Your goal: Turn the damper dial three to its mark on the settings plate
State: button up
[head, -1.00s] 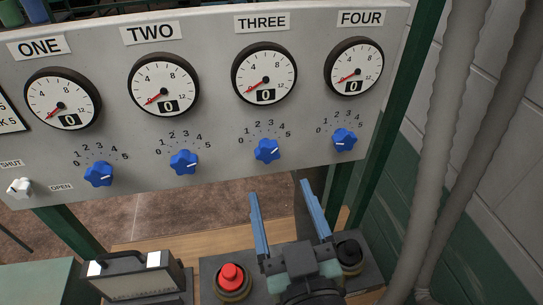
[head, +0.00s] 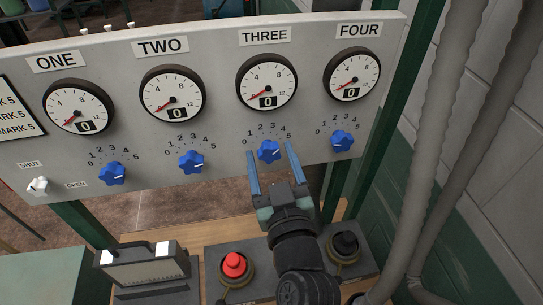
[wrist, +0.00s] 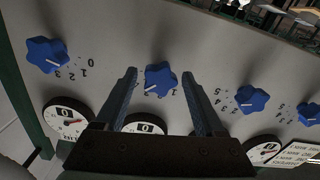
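Damper dial three is a blue lobed knob (head: 269,151) on the grey panel, below the gauge labelled THREE (head: 267,82), which shows 0. Its white pointer line aims right and slightly up, toward the high end of its 0–5 scale; I cannot tell the exact number. My gripper (head: 270,152) is open, with one blue finger on each side of the knob. In the wrist view the knob (wrist: 160,78) shows between the fingers, with visible gaps on both sides. The settings plate (head: 14,115) is cut off at the left edge; several lines ending in "5" show.
Dials one (head: 112,173), two (head: 191,162) and four (head: 342,140) flank it on the panel. A white SHUT/OPEN lever (head: 38,186) is at lower left. Thick pipes (head: 420,150) stand right.

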grip_shut()
jog(key=shift+m, duration=2.9)
jog(key=shift+o, duration=1.2)
grip_release()
jog(key=shift+s, duration=0.15)
